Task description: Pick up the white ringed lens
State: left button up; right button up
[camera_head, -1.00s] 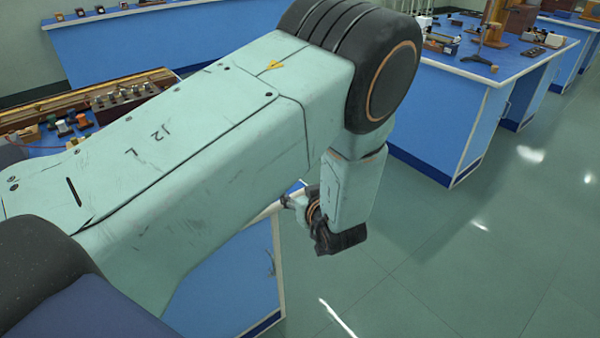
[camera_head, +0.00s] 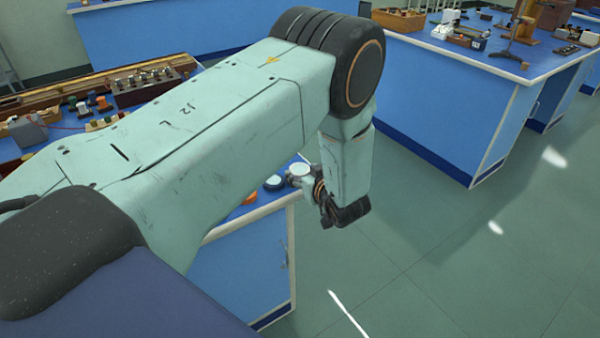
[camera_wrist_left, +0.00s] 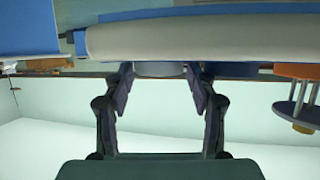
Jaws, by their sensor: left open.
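The white ringed lens (camera_head: 299,169) lies near the corner of the near blue bench, partly hidden behind my left gripper. My left gripper (camera_head: 301,181) is at the bench's edge beside it. In the left wrist view, which looks upside down, the two fingers (camera_wrist_left: 160,82) are apart. The pale grey-white rim of the lens (camera_wrist_left: 158,70) shows between their tips, with no visible grip on it. My right gripper is in neither view.
A dark blue ringed piece (camera_head: 274,182) lies left of the lens, and an orange one (camera_head: 250,198) beyond it. A wooden rack (camera_head: 146,82) and small parts stand at the bench's back left. Another blue bench (camera_head: 450,95) stands at right, across open floor.

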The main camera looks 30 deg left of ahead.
pick_arm(q)
jog(key=shift+r, duration=0.1)
jog(key=shift+w+a+f, duration=0.15)
jog(key=shift+f, duration=0.05)
jog(key=shift+c, duration=1.4)
jog(key=shift+r, duration=0.15)
jog(key=c, duration=0.5)
